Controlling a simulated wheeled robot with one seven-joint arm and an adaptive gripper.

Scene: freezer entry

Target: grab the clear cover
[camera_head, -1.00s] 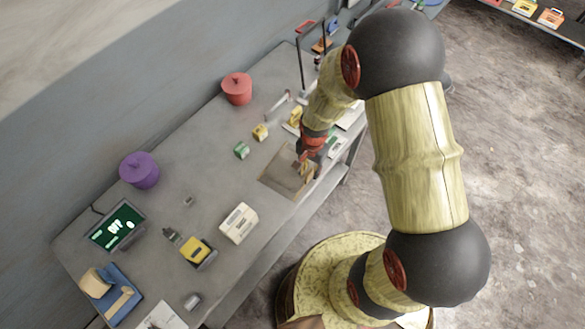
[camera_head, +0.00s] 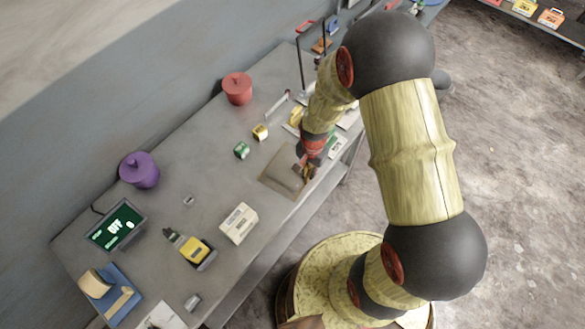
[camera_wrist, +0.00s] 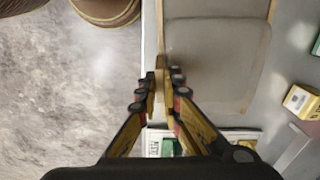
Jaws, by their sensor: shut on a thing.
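The clear cover (camera_head: 284,179) looks like a greyish see-through rounded rectangle over a flat tan-edged tray (camera_head: 268,183) on the bench. In the wrist view, the cover (camera_wrist: 215,65) fills the top middle, with the tan rim showing around it. My gripper (camera_head: 304,170) is at the right side of the cover. In the wrist view, my gripper (camera_wrist: 160,85) is closed on a thin tan piece at the cover's left edge. Whether that piece belongs to the cover or to the tray is hard to tell.
A green block (camera_head: 242,150), a yellow-and-white block (camera_head: 260,132) and a red pot (camera_head: 237,88) stand behind the tray. A white box (camera_head: 239,223) and a purple pot (camera_head: 139,170) stand to the left. The bench edge is close to my gripper.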

